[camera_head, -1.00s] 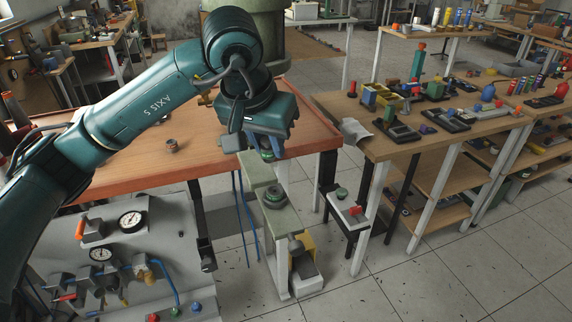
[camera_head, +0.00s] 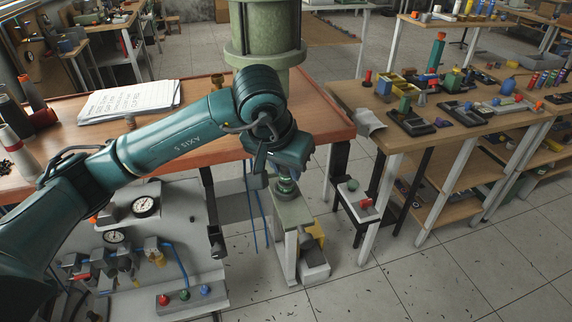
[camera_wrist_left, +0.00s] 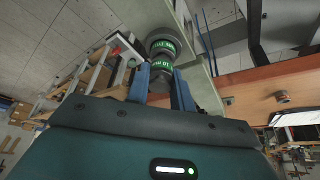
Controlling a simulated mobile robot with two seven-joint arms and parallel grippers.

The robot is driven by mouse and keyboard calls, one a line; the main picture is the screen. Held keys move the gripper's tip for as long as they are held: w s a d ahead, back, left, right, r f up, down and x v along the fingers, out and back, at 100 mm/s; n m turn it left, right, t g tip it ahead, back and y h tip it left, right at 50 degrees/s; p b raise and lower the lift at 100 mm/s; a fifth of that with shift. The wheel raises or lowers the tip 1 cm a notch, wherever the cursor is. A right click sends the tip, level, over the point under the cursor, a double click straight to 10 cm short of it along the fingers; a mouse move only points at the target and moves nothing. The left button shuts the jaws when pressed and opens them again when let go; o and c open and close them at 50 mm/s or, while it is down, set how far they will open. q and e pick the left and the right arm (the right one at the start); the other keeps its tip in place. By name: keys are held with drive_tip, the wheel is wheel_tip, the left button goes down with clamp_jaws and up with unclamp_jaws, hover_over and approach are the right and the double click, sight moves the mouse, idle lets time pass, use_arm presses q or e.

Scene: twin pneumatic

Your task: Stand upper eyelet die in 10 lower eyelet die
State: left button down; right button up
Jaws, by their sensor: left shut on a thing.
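My left gripper (camera_head: 284,172) points down over the pale green stand, with its two blue fingers (camera_wrist_left: 163,82) shut on a dark die with a green lettered band, the upper eyelet die (camera_wrist_left: 160,63). Just beyond it in the wrist view is another dark, green-banded die, the lower eyelet die (camera_wrist_left: 163,44), on the stand. The two look nearly in line. I cannot tell whether they touch. In the head view the lower die (camera_head: 287,190) shows under the gripper, and the held die is mostly hidden. The lettering is too small to read surely. My right gripper is not in view.
The pale green stand (camera_head: 294,212) is narrow. The orange-edged bench (camera_head: 320,110) lies behind my left arm, with a green column (camera_head: 266,30) on it. A gauge panel (camera_head: 180,240) is at the lower left.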

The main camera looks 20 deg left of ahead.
use_arm(q)
drive_tip(key=shift+f, duration=0.1)
drive_tip(key=c, duration=1.7)
unclamp_jaws()
drive_tip(key=o, duration=0.5)
drive_tip(key=shift+r, duration=0.25)
drive_tip(key=shift+s+r, duration=0.15)
drive_tip(key=shift+r, duration=0.2)
drive_tip(key=v, duration=1.1)
drive_tip(key=shift+b, duration=0.3)
